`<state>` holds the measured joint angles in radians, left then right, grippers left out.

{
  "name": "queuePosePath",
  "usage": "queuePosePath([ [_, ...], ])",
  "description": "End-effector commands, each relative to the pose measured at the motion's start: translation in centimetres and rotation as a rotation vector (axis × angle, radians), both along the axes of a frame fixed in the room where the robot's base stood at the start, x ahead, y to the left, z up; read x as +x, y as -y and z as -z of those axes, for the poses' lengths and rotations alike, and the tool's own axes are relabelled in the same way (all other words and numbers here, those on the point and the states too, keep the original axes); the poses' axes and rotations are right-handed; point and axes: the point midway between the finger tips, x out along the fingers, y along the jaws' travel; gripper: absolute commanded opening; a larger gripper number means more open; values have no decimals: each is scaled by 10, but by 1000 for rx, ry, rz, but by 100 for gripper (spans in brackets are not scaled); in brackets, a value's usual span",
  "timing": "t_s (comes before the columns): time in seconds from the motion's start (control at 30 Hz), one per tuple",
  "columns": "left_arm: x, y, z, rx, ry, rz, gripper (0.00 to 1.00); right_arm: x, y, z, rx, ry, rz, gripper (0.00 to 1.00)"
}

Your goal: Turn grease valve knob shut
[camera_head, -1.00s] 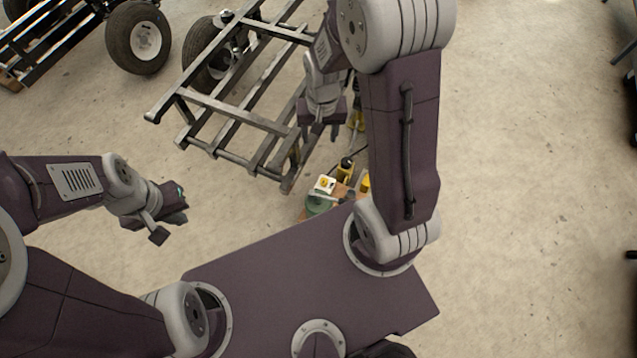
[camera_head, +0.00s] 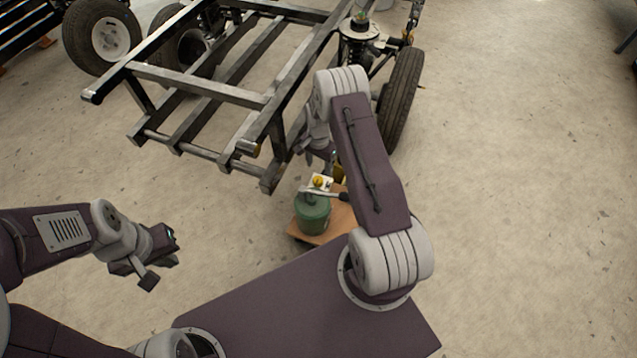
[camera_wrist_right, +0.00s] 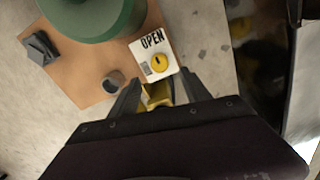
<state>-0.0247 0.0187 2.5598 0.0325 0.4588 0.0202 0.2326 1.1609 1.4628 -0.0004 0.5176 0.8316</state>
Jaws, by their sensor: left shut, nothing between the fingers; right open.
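The yellow grease valve knob (camera_wrist_right: 159,63) sits on a white plate (camera_wrist_right: 147,49) marked OPEN in the right wrist view. In the head view the knob (camera_head: 318,181) shows beside the top of a green canister (camera_head: 314,217). My right gripper (camera_wrist_right: 161,90) is open, with its two fingers reaching toward the lower edge of the plate; the knob lies just past the fingertips. A yellow piece (camera_wrist_right: 157,96) shows between the fingers, but I cannot tell whether they touch it. My left gripper (camera_head: 152,262) is shut and empty over the floor at the left.
The canister stands on a brown board (camera_head: 337,222) in front of my base. A metal frame (camera_head: 205,100) with wheels stands behind and to the left. A tyre (camera_head: 401,97) stands behind my right arm. Floor at the right is clear.

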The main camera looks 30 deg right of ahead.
Motion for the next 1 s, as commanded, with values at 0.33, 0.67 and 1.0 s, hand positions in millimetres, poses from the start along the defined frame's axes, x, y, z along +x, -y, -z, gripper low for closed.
queuePosePath([
  [0.33, 0, 0, 42, 0, 0, 0, 0, 0, 0, 59, 0, 0, -2, 56],
  [0.67, 0, 0, 63, 0, -1, 0, 0, 0, 0, 90, 0, 1, -3, 56],
  [1.0, 0, 0, 62, 0, 0, 0, 0, 0, 0, 89, 0, 0, -3, 0],
])
